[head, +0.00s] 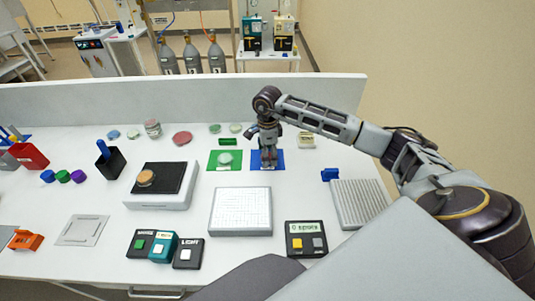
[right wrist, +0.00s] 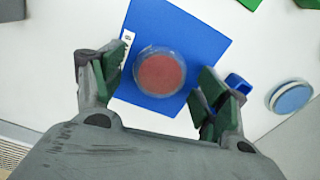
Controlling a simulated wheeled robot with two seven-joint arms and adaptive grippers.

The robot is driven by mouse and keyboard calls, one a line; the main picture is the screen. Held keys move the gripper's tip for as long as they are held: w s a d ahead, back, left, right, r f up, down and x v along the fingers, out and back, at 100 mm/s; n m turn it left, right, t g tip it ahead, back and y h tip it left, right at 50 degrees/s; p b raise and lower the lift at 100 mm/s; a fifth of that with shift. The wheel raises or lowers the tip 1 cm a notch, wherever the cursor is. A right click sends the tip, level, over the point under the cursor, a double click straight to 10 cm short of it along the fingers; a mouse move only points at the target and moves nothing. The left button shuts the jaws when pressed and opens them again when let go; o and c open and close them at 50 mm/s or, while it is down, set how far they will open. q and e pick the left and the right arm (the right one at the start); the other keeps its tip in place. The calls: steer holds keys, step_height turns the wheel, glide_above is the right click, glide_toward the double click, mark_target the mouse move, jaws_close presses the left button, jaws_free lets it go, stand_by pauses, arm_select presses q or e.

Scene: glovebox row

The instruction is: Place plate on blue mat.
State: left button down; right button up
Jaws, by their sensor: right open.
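A clear round plate with a red fill (right wrist: 160,72) shows in the right wrist view over the lower part of the blue mat (right wrist: 185,28), and looks to be lying flat on it. My right gripper (right wrist: 160,84) is open, with one green-padded finger on each side of the plate and a gap to both. In the head view the right gripper (head: 267,166) reaches down over the blue mat (head: 281,160) and hides the plate there. My left gripper is in neither view.
A green mat (head: 213,165) with a greenish dish (head: 225,158) lies just left of the blue mat. Another red dish (head: 181,138) lies farther left. A white gridded block (head: 240,212) stands in front. A low white wall (head: 180,100) runs behind.

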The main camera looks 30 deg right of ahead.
step_height(320, 180, up, 12)
steer(key=b, duration=0.1)
stand_by(0.8)
steer(key=shift+s+a, duration=0.1)
stand_by(0.7)
